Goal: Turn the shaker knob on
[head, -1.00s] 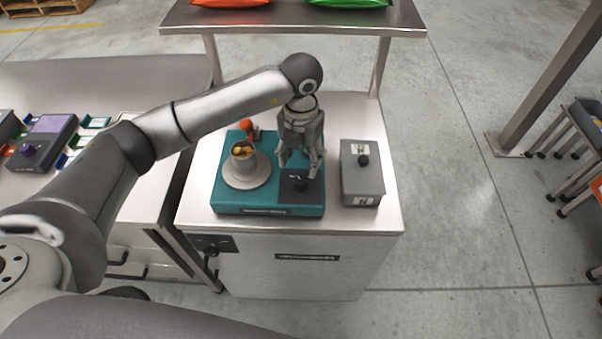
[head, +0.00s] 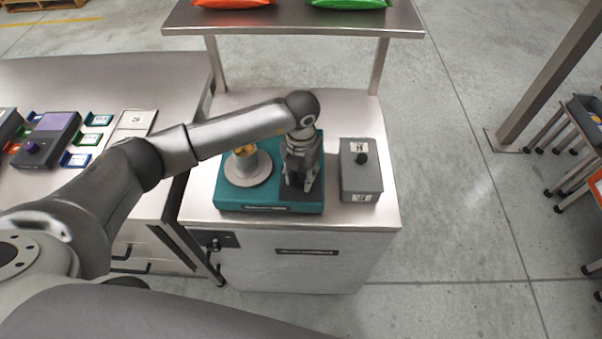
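The shaker (head: 232,201) is a teal base on the steel cabinet top, with a round platform (head: 247,180) at its left that bears a metal cup (head: 245,161). A dark panel (head: 301,196) is at its front right. My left gripper (head: 300,187) points down over this panel, with its fingertips at or just above it. The black shaker knob is hidden between or behind the fingers. I cannot tell whether the fingers touch it or how far they are closed. My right gripper is not in view.
A raised steel shelf (head: 293,19) with red and green bags spans the back. Another bench (head: 90,85) with small devices is at the left.

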